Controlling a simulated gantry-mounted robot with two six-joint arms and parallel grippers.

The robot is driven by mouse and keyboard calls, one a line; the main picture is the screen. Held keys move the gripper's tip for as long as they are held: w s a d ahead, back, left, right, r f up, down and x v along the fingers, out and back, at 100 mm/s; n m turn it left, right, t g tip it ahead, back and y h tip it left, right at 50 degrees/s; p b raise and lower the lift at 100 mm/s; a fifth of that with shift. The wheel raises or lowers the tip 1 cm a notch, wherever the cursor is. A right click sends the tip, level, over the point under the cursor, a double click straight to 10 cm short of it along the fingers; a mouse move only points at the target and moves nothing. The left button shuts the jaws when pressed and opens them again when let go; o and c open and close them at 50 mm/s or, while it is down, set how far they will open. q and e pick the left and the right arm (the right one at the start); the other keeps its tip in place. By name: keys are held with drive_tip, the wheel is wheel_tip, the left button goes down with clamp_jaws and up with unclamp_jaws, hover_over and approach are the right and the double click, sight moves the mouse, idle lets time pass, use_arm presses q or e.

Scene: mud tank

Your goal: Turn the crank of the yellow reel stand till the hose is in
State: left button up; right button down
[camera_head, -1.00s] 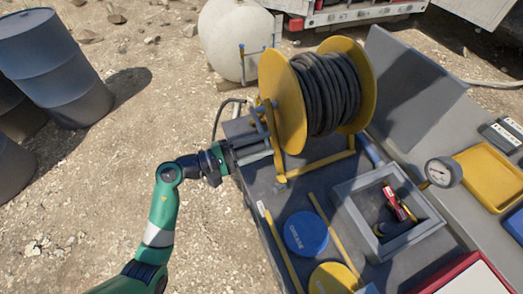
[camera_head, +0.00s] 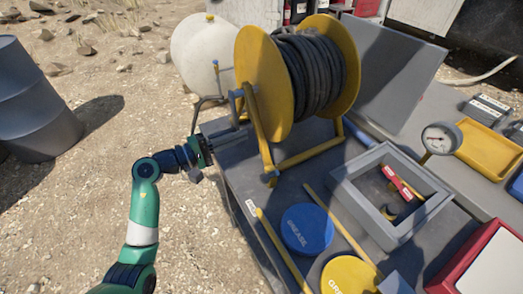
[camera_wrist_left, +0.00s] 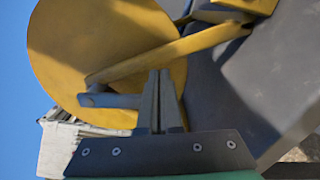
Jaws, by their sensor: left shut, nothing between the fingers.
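The yellow reel stand (camera_head: 292,160) stands on the grey deck, with a yellow reel (camera_head: 262,85) wound with dark hose (camera_head: 309,73). Its grey crank (camera_head: 238,104) is on the left side of the reel, by the stand's leg. My left gripper (camera_head: 243,134) is just left of that leg, below the crank. In the left wrist view its fingers (camera_wrist_left: 160,76) are shut and empty, pointing at the yellow reel flange (camera_wrist_left: 95,45). My right gripper is out of view.
A blue grease lid (camera_head: 307,229) and a yellow lid (camera_head: 350,274) lie on the deck in front. A grey open box (camera_head: 373,213) and a gauge (camera_head: 439,139) stand to the right. A white tank (camera_head: 197,52) is behind. Open ground lies left.

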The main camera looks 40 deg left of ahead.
use_arm(q)
drive_tip(key=shift+o, duration=1.2)
drive_tip(key=shift+s+f, duration=0.1)
drive_tip(key=shift+s, duration=0.25)
drive_tip(key=o, duration=0.5)
drive_tip(key=shift+w+a+r, duration=0.2)
drive_tip(key=shift+w+r, duration=0.05)
drive_tip(key=shift+w, duration=0.35)
drive_tip(key=shift+o, duration=0.9)
drive_tip(key=p+v, duration=0.3)
drive_tip(key=v, duration=0.9)
drive_tip(key=shift+s+d, duration=0.15)
drive_tip(key=shift+d, duration=0.05)
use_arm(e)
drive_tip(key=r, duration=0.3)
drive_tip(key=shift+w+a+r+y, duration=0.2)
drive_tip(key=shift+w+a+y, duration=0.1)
use_arm(q)
drive_tip(key=shift+f, duration=0.15)
drive_tip(key=shift+c, duration=0.3)
